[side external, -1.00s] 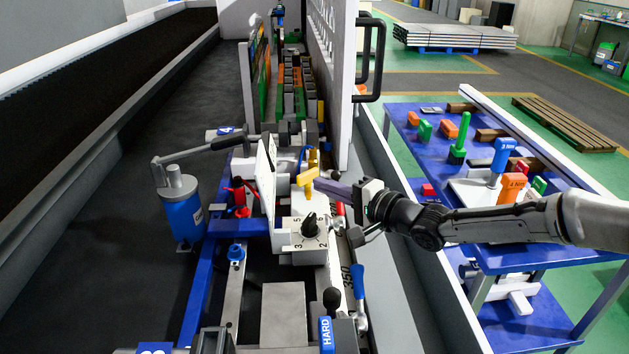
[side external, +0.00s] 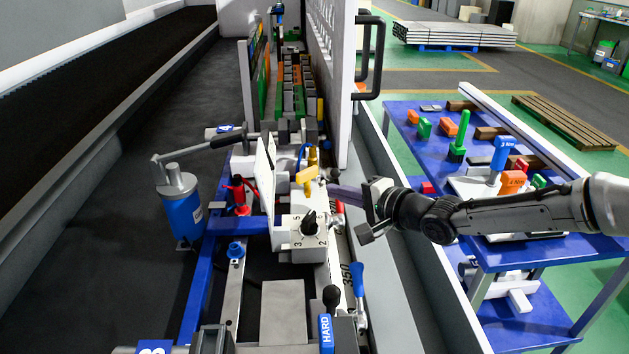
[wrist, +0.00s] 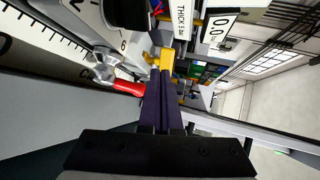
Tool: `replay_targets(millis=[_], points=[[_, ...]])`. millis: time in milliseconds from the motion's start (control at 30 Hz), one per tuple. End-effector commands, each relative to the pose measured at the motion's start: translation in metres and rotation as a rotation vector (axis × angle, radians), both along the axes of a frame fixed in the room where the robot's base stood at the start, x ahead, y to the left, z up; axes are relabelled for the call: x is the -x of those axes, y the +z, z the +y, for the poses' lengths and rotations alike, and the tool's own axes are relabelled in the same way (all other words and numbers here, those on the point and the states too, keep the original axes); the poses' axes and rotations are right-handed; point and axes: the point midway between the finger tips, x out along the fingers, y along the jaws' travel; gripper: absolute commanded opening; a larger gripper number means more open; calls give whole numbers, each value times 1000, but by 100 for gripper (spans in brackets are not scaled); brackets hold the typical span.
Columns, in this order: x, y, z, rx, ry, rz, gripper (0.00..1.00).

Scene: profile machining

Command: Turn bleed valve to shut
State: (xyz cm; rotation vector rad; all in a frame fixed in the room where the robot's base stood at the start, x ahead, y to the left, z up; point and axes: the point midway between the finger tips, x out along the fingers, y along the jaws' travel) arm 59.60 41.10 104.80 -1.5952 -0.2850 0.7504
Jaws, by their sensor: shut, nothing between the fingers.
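A yellow valve handle (side external: 307,175) sits behind the grey selector knob block, on the right of a white upright plate. It also shows in the wrist view (wrist: 165,58), just beyond my fingertips. My gripper (side external: 330,188) comes in from the right with its dark purple fingers together and nothing between them. In the wrist view the fingers (wrist: 165,76) point at the yellow handle and overlap its near end; I cannot tell whether they touch it. The valve body under the handle is mostly hidden.
The selector block (side external: 308,238) with a black knob stands in front. A red-handled lever (wrist: 128,88) lies close left of my fingers in the wrist view. A blue-handled lever (side external: 358,280) stands nearer. A tall white panel (side external: 335,80) rises behind.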

Motion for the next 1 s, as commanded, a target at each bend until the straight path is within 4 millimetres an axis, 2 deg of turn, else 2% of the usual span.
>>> replay_targets(millis=[200,500,1000], points=[[-25,-12,20,2,2,0,0],[-50,-10,39,1,1,0,0],[-55,-10,43,1,0,0,0]])
